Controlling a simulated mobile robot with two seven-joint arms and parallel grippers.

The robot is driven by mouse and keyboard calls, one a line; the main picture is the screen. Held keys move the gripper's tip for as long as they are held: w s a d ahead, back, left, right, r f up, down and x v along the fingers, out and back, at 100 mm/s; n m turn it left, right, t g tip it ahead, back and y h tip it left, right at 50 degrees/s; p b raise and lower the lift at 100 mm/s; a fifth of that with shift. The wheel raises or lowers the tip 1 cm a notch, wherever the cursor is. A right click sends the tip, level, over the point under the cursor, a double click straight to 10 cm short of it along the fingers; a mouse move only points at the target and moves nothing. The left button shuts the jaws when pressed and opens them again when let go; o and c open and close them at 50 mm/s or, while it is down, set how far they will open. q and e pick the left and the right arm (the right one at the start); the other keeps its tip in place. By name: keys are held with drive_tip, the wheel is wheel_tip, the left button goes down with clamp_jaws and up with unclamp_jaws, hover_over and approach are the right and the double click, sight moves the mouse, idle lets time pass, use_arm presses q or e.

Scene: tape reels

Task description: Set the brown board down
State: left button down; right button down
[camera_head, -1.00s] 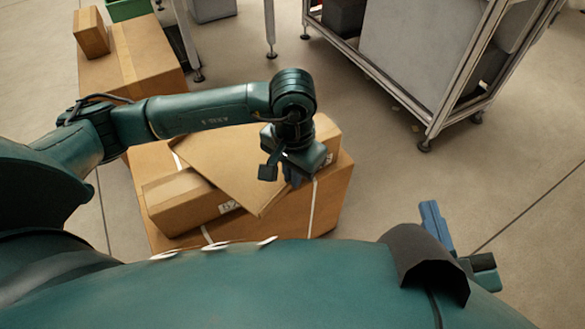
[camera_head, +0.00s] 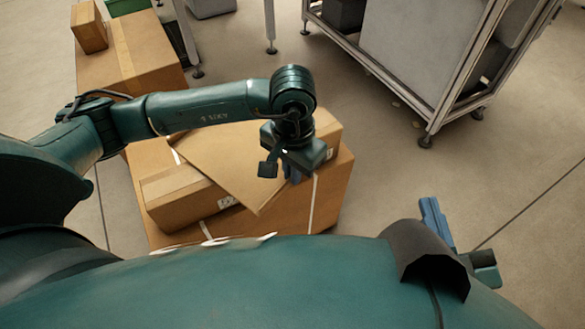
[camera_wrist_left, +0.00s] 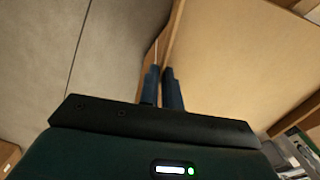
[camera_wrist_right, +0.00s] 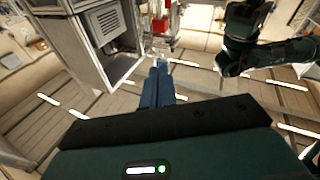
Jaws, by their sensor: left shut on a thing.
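The brown board (camera_head: 235,160) is a flat cardboard-coloured sheet in the head view, over the boxes, with one corner pointing toward me. My left gripper (camera_head: 292,175) is at its right edge, pointing down. In the left wrist view the blue fingers (camera_wrist_left: 162,75) are shut on the edge of the board (camera_wrist_left: 240,60), whose broad face fills the right side. The arm hides part of the board's far side, and I cannot tell how much of it rests on the boxes. My right gripper (camera_head: 440,225) is off to the right; in the right wrist view its fingers (camera_wrist_right: 158,75) are together and empty.
A smaller carton (camera_head: 180,200) lies beside and partly under the board, on a large carton (camera_head: 333,190). Another large carton (camera_head: 150,60) with a small box (camera_head: 88,28) stands at far left. A metal-framed cart (camera_head: 430,110) stands at upper right. The floor at right is clear.

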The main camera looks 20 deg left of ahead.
use_arm(q)
drive_tip(key=shift+f, duration=0.2)
drive_tip(key=c, duration=1.5)
unclamp_jaws()
wheel_tip(320, 180, up, 2)
drive_tip(key=shift+r+p, duration=0.1)
drive_tip(key=shift+p, duration=0.2)
wheel_tip(320, 180, up, 11)
drive_tip(key=p, duration=0.2)
drive_tip(key=shift+p, duration=0.35)
use_arm(e)
drive_tip(key=shift+d+r, duration=0.25)
drive_tip(key=shift+r, duration=0.2)
